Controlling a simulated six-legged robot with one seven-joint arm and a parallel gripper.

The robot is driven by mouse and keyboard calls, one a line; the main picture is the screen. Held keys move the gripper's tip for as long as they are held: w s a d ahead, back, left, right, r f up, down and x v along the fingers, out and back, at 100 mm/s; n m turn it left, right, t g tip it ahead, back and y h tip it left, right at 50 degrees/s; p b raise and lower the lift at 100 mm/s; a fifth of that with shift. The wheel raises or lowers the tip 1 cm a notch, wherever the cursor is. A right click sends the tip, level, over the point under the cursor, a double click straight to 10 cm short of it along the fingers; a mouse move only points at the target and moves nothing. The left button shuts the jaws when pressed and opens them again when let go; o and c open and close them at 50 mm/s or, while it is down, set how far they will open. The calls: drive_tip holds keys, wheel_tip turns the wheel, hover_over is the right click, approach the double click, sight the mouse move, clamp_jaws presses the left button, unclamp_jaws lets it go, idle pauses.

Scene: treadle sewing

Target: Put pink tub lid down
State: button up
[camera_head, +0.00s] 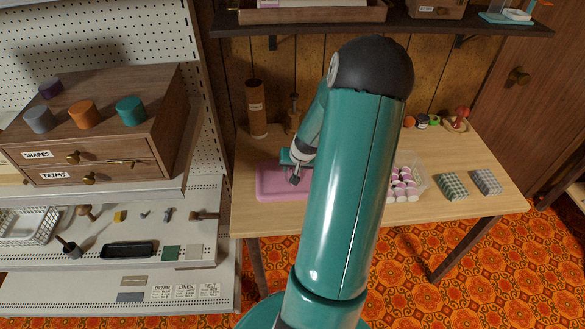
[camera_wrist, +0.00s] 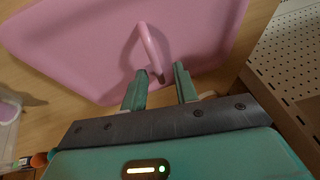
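The pink tub lid (camera_head: 268,188) lies flat on the left part of the wooden table. In the wrist view the lid (camera_wrist: 75,40) fills the upper left and middle, with its raised pink bar handle (camera_wrist: 150,45). My gripper (camera_head: 293,178) is over the lid. In the wrist view my gripper (camera_wrist: 160,85) has its two green fingers apart, with a gap on both sides of the handle's near end. Nothing is clamped between them. A clear tub (camera_head: 420,184) holding several pink-and-white spools stands to the right, partly hidden behind my arm.
Two checked fabric blocks (camera_head: 452,187) (camera_head: 487,182) lie on the right of the table (camera_head: 490,208). A brown cylinder (camera_head: 257,110) stands at the back left. A white pegboard shelf (camera_head: 135,45) with a wooden drawer box (camera_head: 110,110) is on the left.

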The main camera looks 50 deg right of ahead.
drive_tip(key=v, duration=1.2)
drive_tip(key=w+a+r+n, duration=0.3)
drive_tip(key=a+r, duration=0.3)
drive_tip(key=a, duration=0.5)
drive_tip(key=w+a+r+n, duration=0.25)
drive_tip(key=a+r, duration=0.25)
drive_tip(key=a, duration=0.5)
drive_tip(key=s+a+r+n+y, duration=0.1)
drive_tip(key=s+a+r, duration=0.3)
drive_tip(key=a, duration=0.5)
drive_tip(key=s+a+r+n+t+y, duration=0.1)
drive_tip(key=s+a+r+n, duration=0.2)
drive_tip(key=a, duration=0.6)
drive_tip(key=shift+s+a+r+n, duration=0.35)
drive_tip(key=shift+s+r, duration=0.1)
drive_tip(key=shift+s, duration=0.4)
drive_tip(key=shift+d, duration=0.15)
